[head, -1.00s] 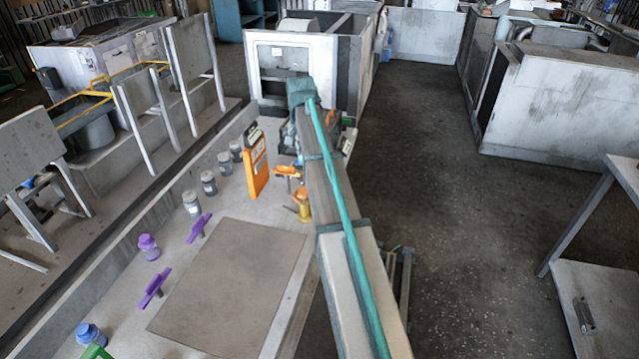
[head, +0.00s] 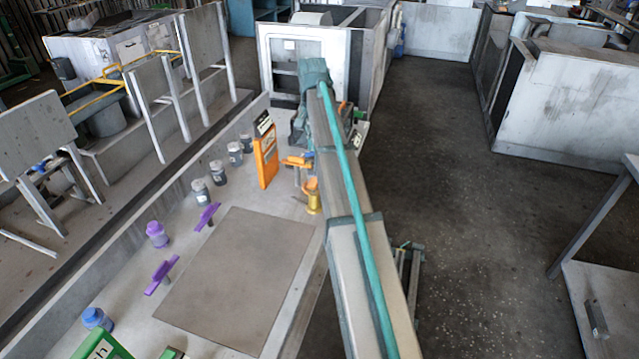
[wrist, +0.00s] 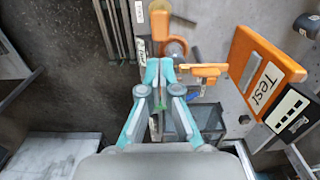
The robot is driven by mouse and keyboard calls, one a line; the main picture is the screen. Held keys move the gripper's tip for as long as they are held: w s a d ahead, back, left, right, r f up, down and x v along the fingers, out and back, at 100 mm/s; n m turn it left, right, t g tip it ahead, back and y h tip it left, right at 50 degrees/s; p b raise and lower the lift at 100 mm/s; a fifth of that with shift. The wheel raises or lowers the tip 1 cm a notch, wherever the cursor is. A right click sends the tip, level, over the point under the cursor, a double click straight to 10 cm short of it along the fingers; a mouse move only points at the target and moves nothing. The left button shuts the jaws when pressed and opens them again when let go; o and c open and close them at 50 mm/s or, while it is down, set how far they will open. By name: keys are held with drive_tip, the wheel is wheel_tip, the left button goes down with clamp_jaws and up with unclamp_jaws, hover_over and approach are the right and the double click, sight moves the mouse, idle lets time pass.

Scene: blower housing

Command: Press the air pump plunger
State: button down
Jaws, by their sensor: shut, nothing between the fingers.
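An orange T-shaped handle (head: 297,162) stands on the bench beside my arm; it looks like the pump's plunger. In the wrist view this handle (wrist: 207,72) is just right of my fingertips, seen from above. My gripper (wrist: 160,68) is shut and empty, with its teal fingers together. I cannot tell whether the fingertips touch the handle. An orange and brass-coloured item (head: 313,200) stands nearer the camera, and it also shows above my fingertips in the wrist view (wrist: 161,24). In the head view, my arm hides the gripper.
An orange board (head: 265,160) marked "Test" in the wrist view (wrist: 262,68) stands close right of the handle there. A dark box (wrist: 208,117) lies under my fingers. Several jars line the bench's left side, with purple T-handles (head: 207,216) by the grey mat (head: 240,275).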

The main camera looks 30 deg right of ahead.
sight(313, 182)
drive_tip(key=shift+a+r+b, duration=0.15)
drive_tip(key=shift+r+b, duration=0.45)
drive_tip(key=shift+r, duration=0.2)
drive_tip(key=shift+s+f, duration=0.1)
wheel_tip(313, 182, down, 14)
drive_tip(key=p, duration=0.4)
wheel_tip(313, 182, down, 3)
drive_tip(key=shift+f+b, duration=0.2)
drive_tip(key=shift+b, duration=0.55)
